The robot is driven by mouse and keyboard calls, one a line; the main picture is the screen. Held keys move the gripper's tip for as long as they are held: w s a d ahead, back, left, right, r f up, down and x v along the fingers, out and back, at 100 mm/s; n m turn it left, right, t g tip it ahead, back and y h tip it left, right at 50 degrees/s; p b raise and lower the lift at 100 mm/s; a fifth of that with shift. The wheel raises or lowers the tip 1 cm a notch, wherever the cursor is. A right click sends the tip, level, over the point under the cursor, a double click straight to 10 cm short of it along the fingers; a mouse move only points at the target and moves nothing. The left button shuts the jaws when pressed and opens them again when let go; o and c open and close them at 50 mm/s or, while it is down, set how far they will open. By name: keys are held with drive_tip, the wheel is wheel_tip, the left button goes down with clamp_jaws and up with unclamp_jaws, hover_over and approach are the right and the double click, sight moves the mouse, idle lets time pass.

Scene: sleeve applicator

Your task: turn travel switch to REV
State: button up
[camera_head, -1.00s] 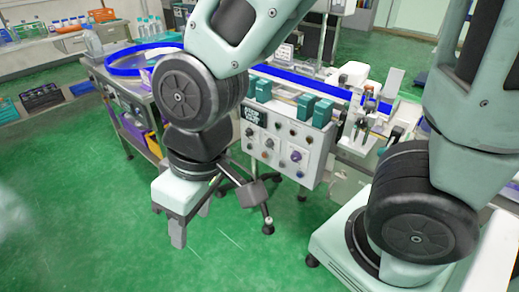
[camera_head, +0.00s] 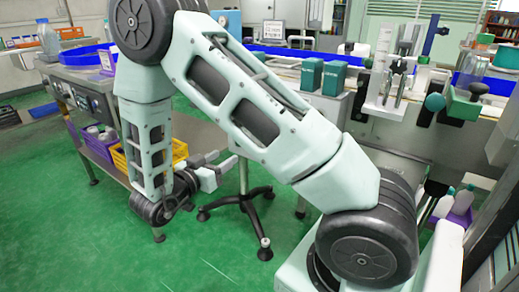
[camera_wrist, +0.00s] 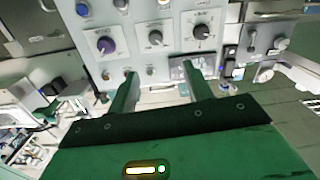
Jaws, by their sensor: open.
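The control panel (camera_wrist: 136,22) fills the upper middle of the wrist view. It carries a purple rotary knob (camera_wrist: 105,44), a middle black knob (camera_wrist: 155,38) and a right black knob (camera_wrist: 202,31) with a dial scale. The labels are too small to read, so I cannot tell which is the travel switch or where it points. My gripper (camera_wrist: 160,84) is open and empty, its fingers reaching toward the panel's edge, apart from the knobs. In the head view my gripper (camera_head: 218,170) is low in the middle, and my arm hides most of the panel.
Several small buttons, including a blue one (camera_wrist: 82,9), sit around the knobs. In the head view a black stand base (camera_head: 240,200) is beside my gripper. A side table (camera_head: 75,72) with a yellow crate (camera_head: 122,162) is at left. Green floor lies open in front.

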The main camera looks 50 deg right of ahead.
drive_tip(key=d+b, duration=0.3)
drive_tip(key=d, duration=1.4)
drive_tip(key=shift+w+d+g, duration=0.3)
drive_tip(key=shift+w+d, duration=0.05)
drive_tip(key=shift+w, duration=0.05)
drive_tip(key=c, duration=1)
